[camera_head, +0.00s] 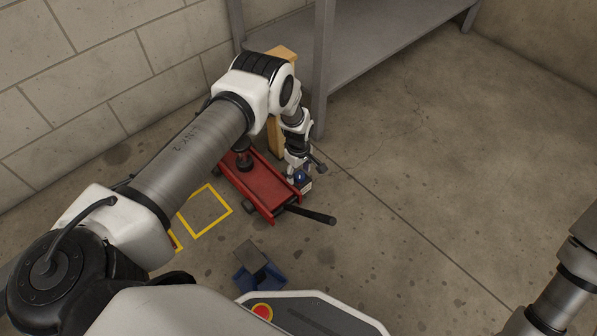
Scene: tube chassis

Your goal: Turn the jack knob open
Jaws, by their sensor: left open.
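A red floor jack (253,186) with a black handle (311,214) lies on the concrete floor in the middle of the head view. A small blue knob (300,177) shows at its right end, by the handle's base. My left arm reaches over the jack from the left. My left gripper (304,181) is open and points down right at the knob. I cannot tell whether its fingers touch the knob. Part of the jack is hidden behind my left arm. Part of my right arm shows at the lower right edge, without its gripper.
A grey metal shelf (385,40) stands behind the jack, with a wooden post (283,54) beside its leg. A yellow square (205,211) is marked on the floor left of the jack. A blue bin (258,278) sits in front. The floor at right is clear.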

